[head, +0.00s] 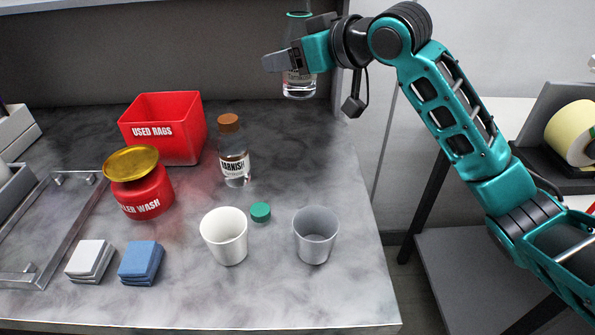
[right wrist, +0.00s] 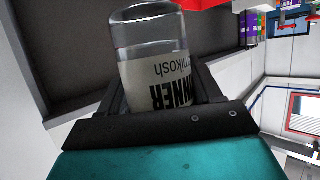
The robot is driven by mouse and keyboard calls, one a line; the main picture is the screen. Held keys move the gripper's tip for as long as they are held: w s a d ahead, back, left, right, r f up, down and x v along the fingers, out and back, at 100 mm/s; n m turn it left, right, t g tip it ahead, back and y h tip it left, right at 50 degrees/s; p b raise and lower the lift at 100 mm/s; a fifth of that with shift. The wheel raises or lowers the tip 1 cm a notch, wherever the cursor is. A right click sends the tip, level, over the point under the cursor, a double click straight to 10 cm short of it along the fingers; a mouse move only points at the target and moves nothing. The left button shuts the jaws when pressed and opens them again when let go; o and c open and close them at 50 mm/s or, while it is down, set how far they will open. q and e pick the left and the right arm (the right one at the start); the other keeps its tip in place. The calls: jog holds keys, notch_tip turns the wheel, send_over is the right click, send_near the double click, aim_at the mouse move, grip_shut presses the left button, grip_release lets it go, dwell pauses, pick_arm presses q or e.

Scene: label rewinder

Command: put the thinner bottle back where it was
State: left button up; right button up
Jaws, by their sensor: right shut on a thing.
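The thinner bottle (head: 299,85) is clear glass with a white label, held up at the back right of the counter. Its upper end is near the top edge of the head view. My right gripper (head: 289,61) is shut around it. The right wrist view shows the bottle (right wrist: 155,60) between the fingers, with "NNER" readable on the label. A green cap (head: 260,212) lies on the counter between the two cups. The varnish bottle (head: 235,165), with a brown cap, stands upright left of the cap. My left gripper is not in view.
A red used-rags bin (head: 165,140) and a red roller-wash can (head: 145,195) stand at left. A white cup (head: 224,240) and a grey cup (head: 315,238) stand in front. Folded white (head: 90,262) and blue cloths (head: 141,262) lie front left. The back right counter is clear.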

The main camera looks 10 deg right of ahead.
notch_tip(320, 180, down, 20)
jog(key=shift+r+b, duration=0.25)
jog(key=shift+b, duration=0.9)
jog(key=shift+f, duration=0.15)
jog(key=o, duration=1.1)
jog(key=shift+o, duration=0.2)
